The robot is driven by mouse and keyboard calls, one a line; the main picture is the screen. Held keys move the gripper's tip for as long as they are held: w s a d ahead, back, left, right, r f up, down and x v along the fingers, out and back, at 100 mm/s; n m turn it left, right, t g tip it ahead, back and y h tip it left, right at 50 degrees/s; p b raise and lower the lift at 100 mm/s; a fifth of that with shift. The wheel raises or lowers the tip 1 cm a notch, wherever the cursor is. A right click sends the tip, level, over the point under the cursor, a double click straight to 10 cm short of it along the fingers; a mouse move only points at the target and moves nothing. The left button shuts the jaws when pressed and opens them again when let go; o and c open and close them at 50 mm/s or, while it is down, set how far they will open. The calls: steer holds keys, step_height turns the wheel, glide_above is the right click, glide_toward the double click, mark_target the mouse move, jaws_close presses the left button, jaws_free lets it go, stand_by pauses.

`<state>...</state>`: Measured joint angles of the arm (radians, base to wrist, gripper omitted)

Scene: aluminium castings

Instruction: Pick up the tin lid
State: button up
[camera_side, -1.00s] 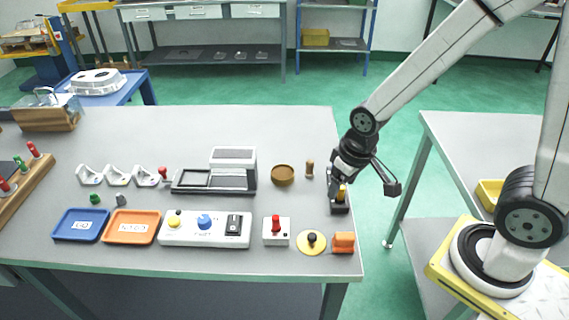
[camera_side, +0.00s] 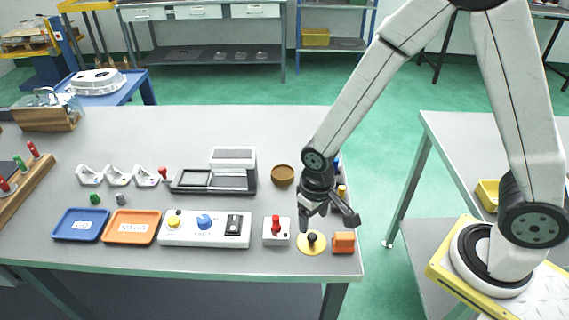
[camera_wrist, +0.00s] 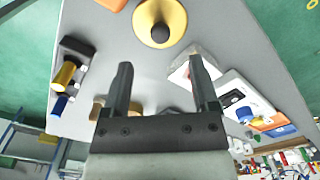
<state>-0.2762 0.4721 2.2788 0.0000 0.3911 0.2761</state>
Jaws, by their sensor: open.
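The tin lid (camera_side: 303,246) is a flat yellow disc with a dark round knob in its middle. It lies on the grey table near the front right corner. In the wrist view the lid (camera_wrist: 174,18) shows at the top, just beyond the fingertips, its upper edge cut off by the frame. My gripper (camera_side: 314,222) is above the table, just above and behind the lid, apart from it. In the wrist view my gripper (camera_wrist: 160,70) has its two fingers spread with nothing between them.
An orange block (camera_side: 344,243) stands close to the lid's right, near the table edge. A white box with a red button (camera_side: 276,226) is on its left. A round brown dish (camera_side: 283,175) lies behind. A yellow cylinder (camera_wrist: 64,74) in a dark holder shows in the wrist view.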

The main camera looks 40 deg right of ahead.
mark_target(312, 236)
steer(key=shift+f, duration=0.75)
steer(key=shift+f, duration=0.1)
steer(key=shift+f, duration=2.5)
steer(key=shift+s, duration=0.1)
jaws_close()
